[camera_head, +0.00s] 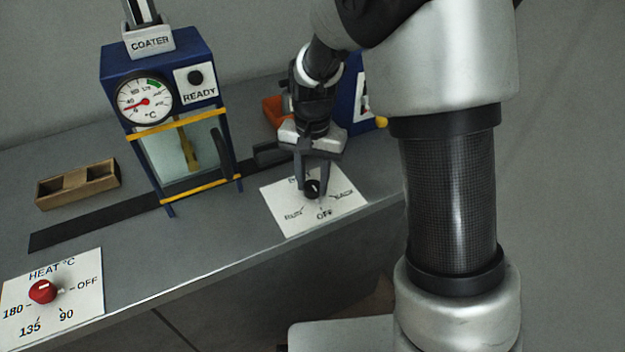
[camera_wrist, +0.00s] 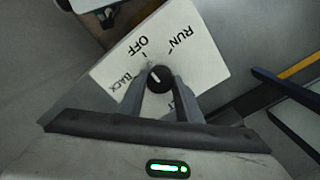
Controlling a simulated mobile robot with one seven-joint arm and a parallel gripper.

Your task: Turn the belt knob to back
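The black belt knob (camera_wrist: 159,78) sits on a white panel (camera_wrist: 205,75) marked RUN, OFF and BACK. In the head view the knob (camera_head: 313,188) is on the same panel (camera_head: 285,205), near the bench's front edge. Its white mark points roughly towards OFF in the wrist view. My gripper (camera_head: 313,183) points down at the panel, with one finger on each side of the knob. In the wrist view the fingertips of my gripper (camera_wrist: 161,84) lie very close to the knob's sides. I cannot tell whether both touch it. The fourth label is partly hidden behind my gripper.
A blue coater (camera_head: 165,60) with a dial and yellow bars stands over a black belt (camera_head: 100,222). A red heat knob (camera_head: 42,291) is at the front left. A wooden box (camera_head: 50,198) is at the left. A blue machine and an orange object (camera_head: 272,110) stand behind my gripper.

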